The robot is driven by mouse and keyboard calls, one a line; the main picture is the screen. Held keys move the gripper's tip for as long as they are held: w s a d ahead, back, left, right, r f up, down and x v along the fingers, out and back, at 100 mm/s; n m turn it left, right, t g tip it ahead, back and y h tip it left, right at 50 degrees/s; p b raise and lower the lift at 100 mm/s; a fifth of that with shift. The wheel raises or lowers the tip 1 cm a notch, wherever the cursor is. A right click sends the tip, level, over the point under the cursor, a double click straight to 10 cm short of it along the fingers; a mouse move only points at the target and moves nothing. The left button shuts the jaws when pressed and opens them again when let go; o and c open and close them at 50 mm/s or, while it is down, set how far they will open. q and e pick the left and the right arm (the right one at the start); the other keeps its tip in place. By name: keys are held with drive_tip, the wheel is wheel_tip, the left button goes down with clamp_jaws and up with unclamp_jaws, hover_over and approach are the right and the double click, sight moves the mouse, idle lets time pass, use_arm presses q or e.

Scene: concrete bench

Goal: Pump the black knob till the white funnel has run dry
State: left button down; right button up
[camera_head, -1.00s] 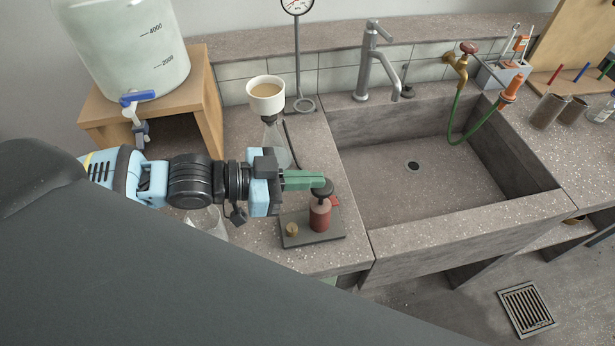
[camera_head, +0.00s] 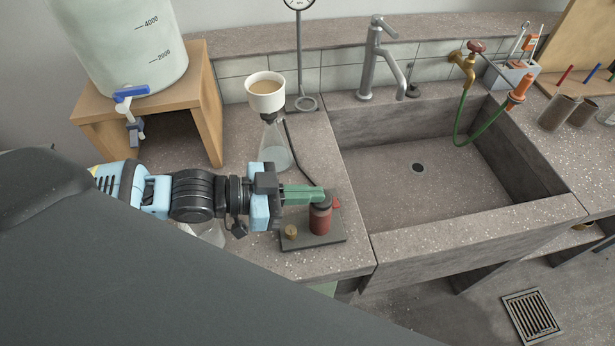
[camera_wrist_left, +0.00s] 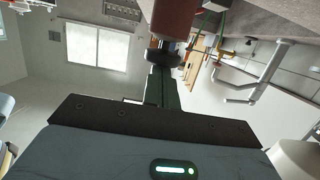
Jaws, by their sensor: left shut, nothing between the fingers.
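The white funnel (camera_head: 266,101) sits on top of a clear flask (camera_head: 277,150), with tan liquid visible inside it. The red hand pump (camera_head: 319,222) stands upright on a dark base plate, with its black knob (camera_head: 326,204) on top, low against the red body. My left gripper (camera_head: 322,195) is shut and empty, its green fingertips on top of the knob and partly hiding it. In the left wrist view the fingers (camera_wrist_left: 161,80) meet the dark knob (camera_wrist_left: 164,58) below the red body (camera_wrist_left: 174,18). My right gripper is not in view.
A dark hose (camera_head: 305,157) runs along the bench from the flask. A brass piece (camera_head: 291,232) is on the base plate. A large water container (camera_head: 125,50) stands on a wooden stand (camera_head: 210,110) at the left. The sink (camera_head: 380,170) lies right of the pump.

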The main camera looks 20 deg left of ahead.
use_arm(q)
drive_tip(key=s+a+r+p, duration=0.3)
drive_tip(key=s+a+r, duration=0.2)
drive_tip(key=a, duration=0.3)
drive_tip(key=shift+s+r, duration=0.2)
drive_tip(key=shift+r, duration=0.5)
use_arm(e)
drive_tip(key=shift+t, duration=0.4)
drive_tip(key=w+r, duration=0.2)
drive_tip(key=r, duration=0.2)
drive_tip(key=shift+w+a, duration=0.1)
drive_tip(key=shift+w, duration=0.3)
